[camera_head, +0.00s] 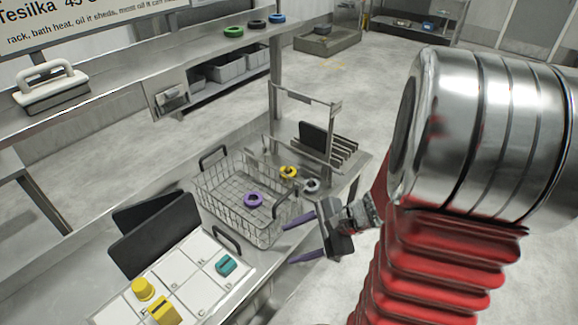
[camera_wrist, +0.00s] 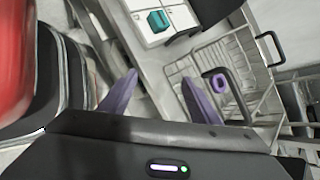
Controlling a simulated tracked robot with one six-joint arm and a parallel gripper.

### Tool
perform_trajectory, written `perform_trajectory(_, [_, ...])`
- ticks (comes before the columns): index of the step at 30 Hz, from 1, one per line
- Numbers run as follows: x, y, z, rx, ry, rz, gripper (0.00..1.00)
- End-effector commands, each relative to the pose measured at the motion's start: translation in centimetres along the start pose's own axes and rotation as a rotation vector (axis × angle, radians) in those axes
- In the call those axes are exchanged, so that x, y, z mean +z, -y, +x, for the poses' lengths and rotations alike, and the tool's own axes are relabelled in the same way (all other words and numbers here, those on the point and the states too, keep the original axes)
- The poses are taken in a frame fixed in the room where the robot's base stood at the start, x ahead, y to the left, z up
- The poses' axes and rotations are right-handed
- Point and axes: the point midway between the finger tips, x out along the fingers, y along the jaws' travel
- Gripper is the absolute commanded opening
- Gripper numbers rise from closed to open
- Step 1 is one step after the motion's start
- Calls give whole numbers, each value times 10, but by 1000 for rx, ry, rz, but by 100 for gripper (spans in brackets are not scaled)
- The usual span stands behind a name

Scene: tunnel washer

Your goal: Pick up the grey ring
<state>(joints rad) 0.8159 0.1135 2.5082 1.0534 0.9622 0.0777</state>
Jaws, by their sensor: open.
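The grey ring (camera_head: 311,186) lies on the metal counter just beyond the wire basket, beside the yellow and black ring (camera_head: 288,172). My gripper (camera_head: 287,244) has two purple fingers spread apart with nothing between them. It is at the near right side of the basket, nearer to the camera than the grey ring and apart from it. In the wrist view my gripper (camera_wrist: 159,77) is also open and empty. The grey ring does not show in the wrist view.
The wire basket (camera_head: 214,212) holds a purple ring (camera_head: 254,200). A dark slotted rack (camera_head: 327,145) and a metal frame stand behind the grey ring. A white board (camera_head: 186,281) with yellow and teal pieces is at the near left. More rings sit on the rear shelf.

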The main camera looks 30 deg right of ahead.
Motion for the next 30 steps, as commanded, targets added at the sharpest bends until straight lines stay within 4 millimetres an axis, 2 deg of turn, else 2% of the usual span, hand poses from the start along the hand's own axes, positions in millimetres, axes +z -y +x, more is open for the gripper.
perform_trajectory(3, [-23, 16, 2, -125, 32, 206, 57])
perform_trajectory(8, [-56, 39, -1, -298, 65, 455, 57])
perform_trajectory(18, [-128, 84, -28, -664, 109, 877, 57])
perform_trajectory(24, [-149, 102, -48, -807, 130, 993, 57])
perform_trajectory(30, [-152, 106, -53, -836, 141, 1022, 57])
